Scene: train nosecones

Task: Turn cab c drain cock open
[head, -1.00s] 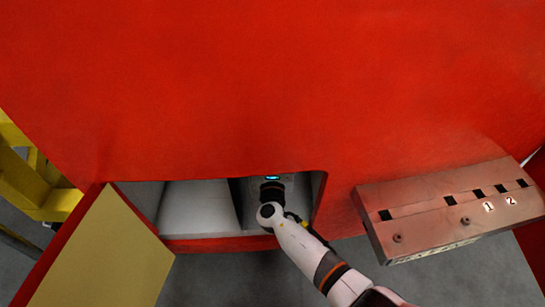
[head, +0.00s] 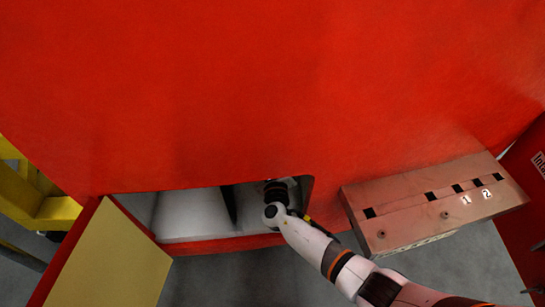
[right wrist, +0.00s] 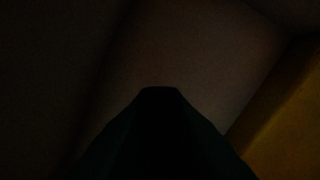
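My right arm reaches from the lower right of the head view into an open recess in the red nosecone (head: 270,90). Its wrist is inside the recess, and the gripper fingers are hidden behind the recess's upper edge. The right wrist view is very dark. It shows the dark outline of my right gripper (right wrist: 160,95) in front of a dim brownish surface, and I cannot tell whether it is open or holds anything. The drain cock cannot be made out in either view. My left gripper is not in view.
The recess's open door (head: 115,260), pale yellow inside, hangs at the lower left. A reddish box with numbered squares (head: 430,205) juts out right of the recess. A yellow frame (head: 40,200) stands at the far left. Grey floor shows below.

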